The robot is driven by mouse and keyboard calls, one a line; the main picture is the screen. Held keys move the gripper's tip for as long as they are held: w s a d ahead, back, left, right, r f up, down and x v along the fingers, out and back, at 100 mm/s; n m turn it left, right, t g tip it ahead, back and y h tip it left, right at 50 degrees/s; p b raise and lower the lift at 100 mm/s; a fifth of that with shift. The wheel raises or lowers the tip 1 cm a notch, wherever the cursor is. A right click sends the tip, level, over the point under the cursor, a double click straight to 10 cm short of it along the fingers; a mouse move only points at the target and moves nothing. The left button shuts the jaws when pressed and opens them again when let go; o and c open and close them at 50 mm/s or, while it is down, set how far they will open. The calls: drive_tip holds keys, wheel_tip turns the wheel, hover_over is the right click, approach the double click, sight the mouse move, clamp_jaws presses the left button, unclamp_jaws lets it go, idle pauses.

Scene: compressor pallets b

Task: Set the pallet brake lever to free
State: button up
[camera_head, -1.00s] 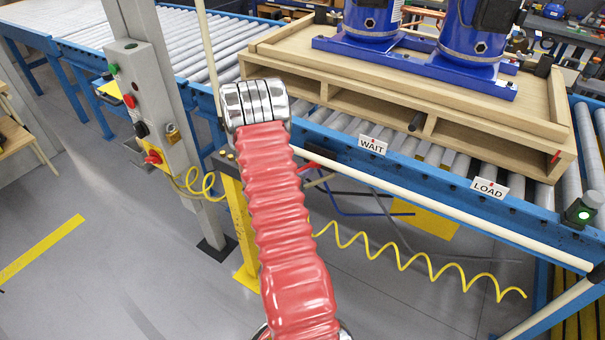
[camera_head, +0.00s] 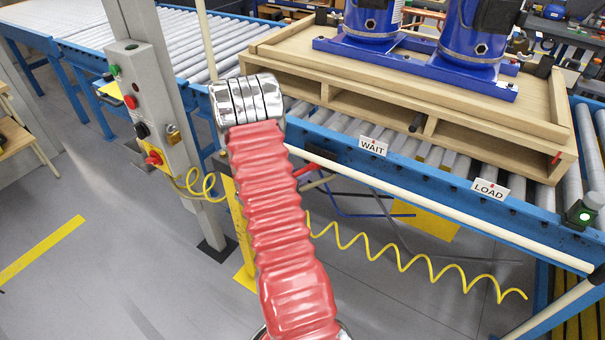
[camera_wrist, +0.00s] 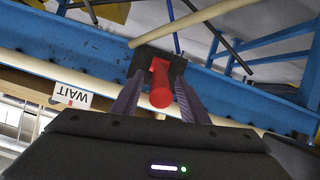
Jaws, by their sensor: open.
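The pallet brake lever has a red handle that shows in the head view (camera_head: 307,169), at the conveyor's front rail just right of my arm. In the wrist view the red handle (camera_wrist: 160,88) points toward the camera from a dark bracket (camera_wrist: 148,57) on the blue rail. My gripper (camera_wrist: 159,80) is open, with one dark finger on each side of the handle. I cannot tell whether either finger touches it. In the head view my gripper is hidden behind my arm.
The WAIT (camera_head: 373,146) and LOAD (camera_head: 490,188) signs sit on the blue rail. A wooden pallet (camera_head: 400,100) carries blue compressors (camera_head: 470,40). A cream rail (camera_head: 450,217) runs along the front. A grey control post (camera_head: 150,100) stands left, and a coiled yellow hose (camera_head: 410,262) hangs below.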

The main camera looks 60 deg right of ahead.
drive_tip(key=v, duration=1)
drive_tip(key=shift+a, duration=0.3)
